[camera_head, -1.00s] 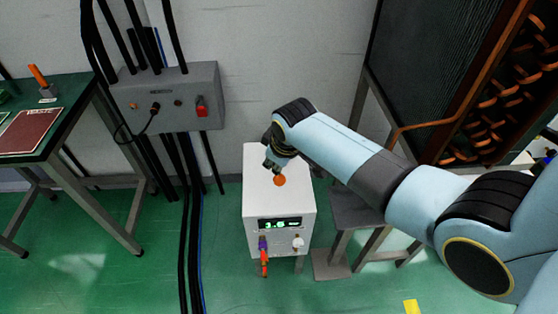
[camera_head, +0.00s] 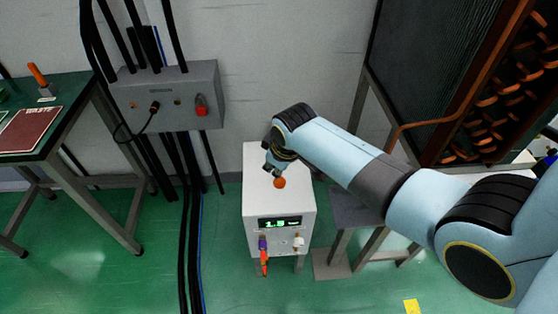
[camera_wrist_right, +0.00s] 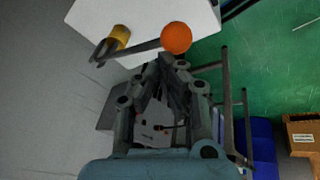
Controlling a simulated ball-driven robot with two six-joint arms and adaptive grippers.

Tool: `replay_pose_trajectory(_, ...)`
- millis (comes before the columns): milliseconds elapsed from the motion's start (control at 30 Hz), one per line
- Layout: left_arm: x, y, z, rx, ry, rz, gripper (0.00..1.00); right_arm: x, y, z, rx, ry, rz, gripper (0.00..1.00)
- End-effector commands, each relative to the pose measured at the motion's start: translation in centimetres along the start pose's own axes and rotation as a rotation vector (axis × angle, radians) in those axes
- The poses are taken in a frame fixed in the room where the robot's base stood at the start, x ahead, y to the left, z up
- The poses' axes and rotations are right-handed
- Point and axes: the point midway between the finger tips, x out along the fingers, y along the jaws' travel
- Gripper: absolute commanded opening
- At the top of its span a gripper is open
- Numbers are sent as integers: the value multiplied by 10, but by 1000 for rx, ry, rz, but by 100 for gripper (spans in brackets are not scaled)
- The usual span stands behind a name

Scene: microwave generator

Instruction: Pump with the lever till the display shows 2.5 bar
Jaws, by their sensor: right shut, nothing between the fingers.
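A white box (camera_head: 256,200) stands at the middle of the head view, with a lit green display (camera_head: 280,223) on its front. The small digits seem to read about 1.5 bar, but they are hard to make out. The lever's orange ball knob (camera_head: 280,183) is over the box top. In the wrist view, the knob (camera_wrist_right: 176,38) sits at the end of a thin dark rod (camera_wrist_right: 142,48) beside a brass-coloured fitting (camera_wrist_right: 119,33). My right gripper (camera_head: 270,171) is shut and empty, with its tips (camera_wrist_right: 168,61) close by the knob; I cannot tell whether they touch. My left gripper is not visible.
A red-orange handle (camera_head: 264,262) hangs below the box front. Dark cables (camera_head: 187,230) run down left of the box. A grey wall box (camera_head: 150,95) and a green-topped table (camera_head: 75,95) are at left. A grey stand (camera_head: 352,214) is close at right.

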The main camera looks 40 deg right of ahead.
Motion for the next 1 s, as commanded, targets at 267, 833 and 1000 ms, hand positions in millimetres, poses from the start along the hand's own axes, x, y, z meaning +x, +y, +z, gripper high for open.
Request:
replay_pose_trajectory(267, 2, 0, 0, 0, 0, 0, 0, 3, -2, 3, 0, -2, -1, 0)
replay_pose_trajectory(833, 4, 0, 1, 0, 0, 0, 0, 8, -6, 7, 0, -3, -2, 0)
replay_pose_trajectory(1000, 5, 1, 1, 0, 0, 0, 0, 9, -7, 8, 0, -3, -2, 0)
